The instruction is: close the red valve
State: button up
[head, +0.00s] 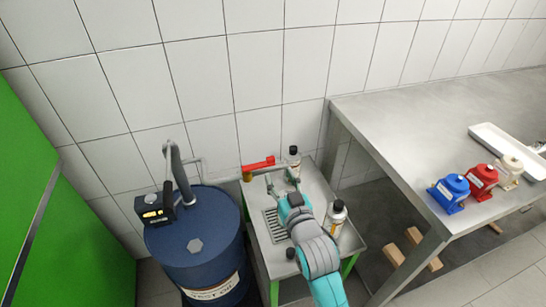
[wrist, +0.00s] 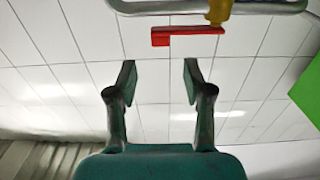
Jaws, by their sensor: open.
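The red valve handle (head: 258,163) sits on a brass valve body (head: 247,174) on a pipe in front of the tiled wall. The handle points right from the body, roughly along the pipe. In the wrist view the red handle (wrist: 187,34) lies near the top, level, reaching left from the brass body (wrist: 219,11). My gripper (head: 283,182) is just right of and below the handle in the head view. In the wrist view my gripper (wrist: 160,76) has its two fingers spread and empty. The handle is beyond the fingertips, not between them.
A blue drum (head: 200,240) with a pump stands at left beside a green panel (head: 50,200). Bottles (head: 336,218) stand on the small drain table (head: 265,245) under my arm. A steel bench (head: 400,130) at right holds blue, red and white pumps.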

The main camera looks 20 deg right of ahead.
aim_at(271, 160)
jog(key=w, duration=0.8)
jog(key=shift+w, duration=0.35)
grip_shut()
